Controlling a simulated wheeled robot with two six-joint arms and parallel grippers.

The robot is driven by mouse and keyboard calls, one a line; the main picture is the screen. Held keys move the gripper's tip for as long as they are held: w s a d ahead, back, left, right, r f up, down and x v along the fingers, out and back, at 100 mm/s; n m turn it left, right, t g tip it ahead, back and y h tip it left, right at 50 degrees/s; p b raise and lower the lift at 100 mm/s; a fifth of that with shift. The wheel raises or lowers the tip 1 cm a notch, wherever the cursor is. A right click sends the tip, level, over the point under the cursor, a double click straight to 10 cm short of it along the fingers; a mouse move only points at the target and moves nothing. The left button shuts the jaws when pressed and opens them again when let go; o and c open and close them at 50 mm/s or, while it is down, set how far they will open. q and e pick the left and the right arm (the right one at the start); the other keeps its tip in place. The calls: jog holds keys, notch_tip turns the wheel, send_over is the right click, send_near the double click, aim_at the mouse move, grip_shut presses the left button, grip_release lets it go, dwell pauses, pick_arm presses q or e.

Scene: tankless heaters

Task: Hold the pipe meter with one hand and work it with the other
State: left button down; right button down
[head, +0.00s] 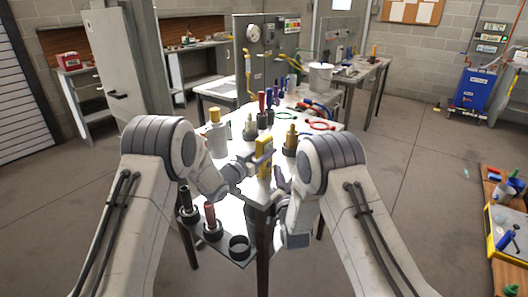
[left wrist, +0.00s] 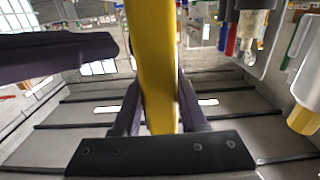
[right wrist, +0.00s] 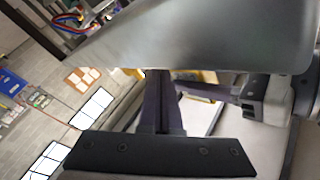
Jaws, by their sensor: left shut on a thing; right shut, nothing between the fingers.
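The pipe meter (head: 264,152) appears as a yellow, upright body above the front part of the metal table. My left gripper (head: 260,160) is shut on it. In the left wrist view, the yellow body (left wrist: 155,60) stands between the two dark fingers. My right gripper (head: 279,178) is just right of and below the meter, shut and empty. In the right wrist view its fingers (right wrist: 162,100) are together, and a bit of yellow (right wrist: 198,75) shows behind them, partly hidden. Whether the right fingers touch the meter cannot be told.
The table (head: 222,170) holds a yellow-capped white bottle (head: 217,138), a yellow-topped tool in a dark holder (head: 291,140) and several coloured tools. A lower shelf has holders and an empty ring (head: 239,247). A large grey surface (right wrist: 215,35) fills the upper right wrist view.

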jog(key=s+d, duration=0.2)
jog(key=d, duration=0.1)
jog(key=s+d, duration=0.1)
jog(key=shift+s+d, duration=0.25)
jog(key=shift+d, duration=0.15)
dwell(0.4)
pick_arm(q)
jog(key=shift+c, duration=1.8)
grip_release()
